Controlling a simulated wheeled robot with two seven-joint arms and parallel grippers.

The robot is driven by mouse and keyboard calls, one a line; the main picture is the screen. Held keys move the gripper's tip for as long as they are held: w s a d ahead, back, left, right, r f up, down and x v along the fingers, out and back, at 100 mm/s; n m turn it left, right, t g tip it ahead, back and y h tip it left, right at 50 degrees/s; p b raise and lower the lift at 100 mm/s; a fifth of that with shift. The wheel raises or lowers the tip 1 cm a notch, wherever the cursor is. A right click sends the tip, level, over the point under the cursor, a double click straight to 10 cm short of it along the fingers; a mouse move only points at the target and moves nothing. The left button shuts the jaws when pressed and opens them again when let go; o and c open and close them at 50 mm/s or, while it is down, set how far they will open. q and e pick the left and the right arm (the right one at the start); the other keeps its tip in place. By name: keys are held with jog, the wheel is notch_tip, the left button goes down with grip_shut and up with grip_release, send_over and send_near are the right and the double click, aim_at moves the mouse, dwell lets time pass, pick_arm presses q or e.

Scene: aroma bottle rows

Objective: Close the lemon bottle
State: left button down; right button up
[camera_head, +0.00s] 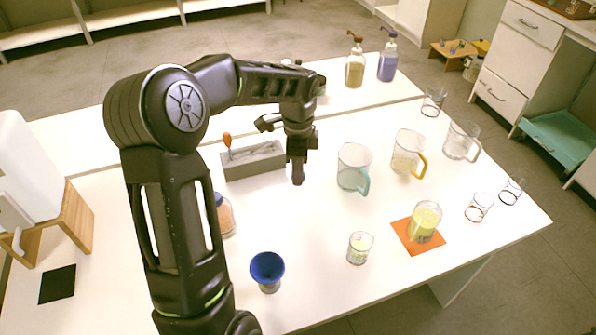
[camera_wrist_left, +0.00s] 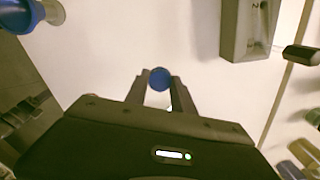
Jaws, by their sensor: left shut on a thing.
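My left gripper (camera_head: 298,180) points down over the white table, in front of the grey rack. In the left wrist view its fingers (camera_wrist_left: 160,90) are shut on a small round blue cap (camera_wrist_left: 160,78). In the head view the cap is not clear against the dark fingertips. No label shows which bottle is the lemon one. A bottle of orange-pink content with a blue top (camera_head: 224,216) stands partly hidden behind my left arm. A yellow pump bottle (camera_head: 355,70) and a purple pump bottle (camera_head: 388,66) stand at the back. My right gripper is not in view.
The grey rack (camera_head: 254,162) holds an orange-topped tool. Glass jugs (camera_head: 354,167) and glasses stand to the right. A yellow-filled glass (camera_head: 425,222) stands on an orange mat (camera_head: 403,232). Bare table lies in front of my gripper.

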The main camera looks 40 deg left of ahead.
pick_arm(q)
jog(key=shift+d, duration=0.1)
dwell(0.3)
jog(key=w+d+n, duration=0.4)
jog(key=d+n, duration=0.7)
jog(key=d, duration=0.6)
jog(key=shift+r, duration=0.2)
